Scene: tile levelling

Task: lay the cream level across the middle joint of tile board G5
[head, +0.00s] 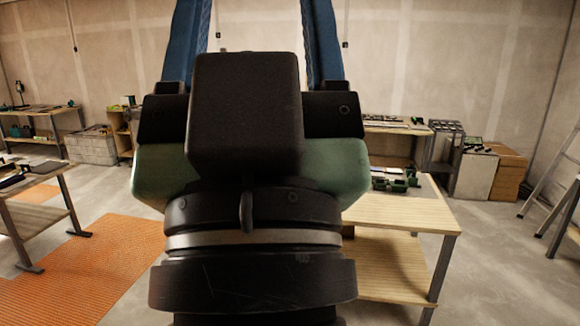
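My gripper (262,25) fills the middle of the head view, close to the camera and pointing up. Its two blue fingers stand wide apart, with bare wall showing between them. The fingertips are cut off by the top edge, and nothing shows held between the visible parts. I cannot make out the cream level. I cannot pick out tile board G5 or any board label. My wrist hides the middle of the room and much of the nearest table.
A wooden workbench (408,212) with a lower shelf stands behind my wrist at right, with green and dark items (396,181) on it. Another table (37,187) is at left by an orange mat (105,265). Cabinets (478,175) and a ladder (556,195) are at right.

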